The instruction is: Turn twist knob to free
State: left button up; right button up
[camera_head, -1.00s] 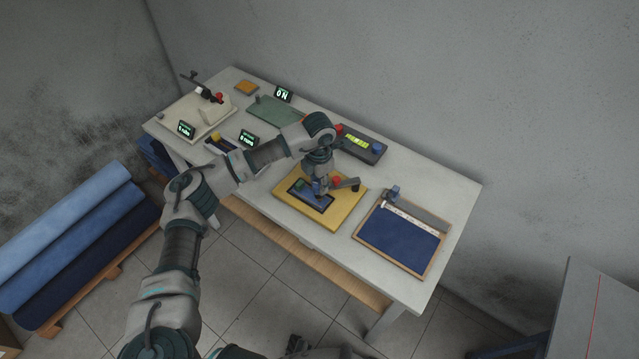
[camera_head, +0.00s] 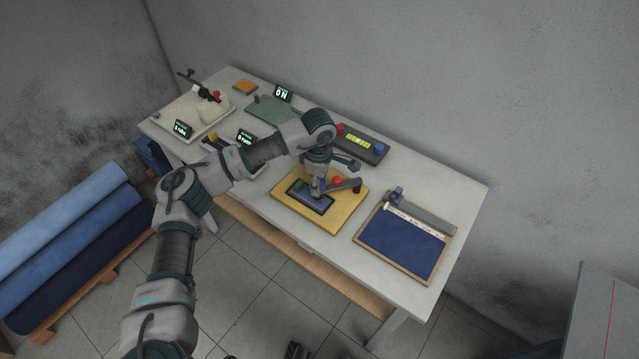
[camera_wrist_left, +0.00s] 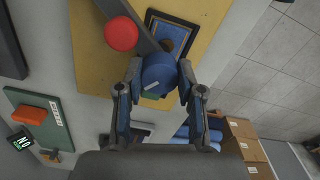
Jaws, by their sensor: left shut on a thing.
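The blue twist knob (camera_wrist_left: 157,72), round with a white line on its top, sits between the two fingers of my left gripper (camera_wrist_left: 160,80) in the left wrist view. The fingers touch it from both sides and are shut on it. In the head view my left gripper (camera_head: 318,190) points down over the yellow board (camera_head: 290,197), and the knob is mostly hidden by it. A dark-framed blue panel (camera_wrist_left: 181,28) lies on the board beside the knob. A red ball (camera_wrist_left: 121,34) and a grey bar (camera_wrist_left: 148,38) are close to the knob.
On the table stand a control box (camera_head: 362,143) with red and blue buttons, a green board (camera_head: 272,108), and a cream fixture (camera_head: 190,115) at the left. A wood-framed blue tray (camera_head: 402,243) lies at the right.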

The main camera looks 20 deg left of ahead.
pick_arm(q)
jog(key=m+b, duration=0.1)
jog(key=m, duration=0.4)
jog(key=shift+b, duration=0.3)
jog(key=shift+m+b, duration=0.65)
jog(key=shift+m, duration=2.05)
pick_arm(e)
jog(key=w+r, duration=0.3)
jog(key=r, duration=0.4)
jog(key=shift+w+a+r, duration=0.15)
jog(key=shift+w+a, duration=0.05)
jog(key=shift+a, duration=0.05)
pick_arm(q)
jog(key=shift+r, duration=0.1)
pick_arm(e)
jog(key=shift+r, duration=0.1)
pick_arm(q)
jog(key=o, duration=0.9)
jog(key=shift+r, duration=0.1)
notch_tip(320, 180, up, 12)
jog(key=shift+f, duration=0.15)
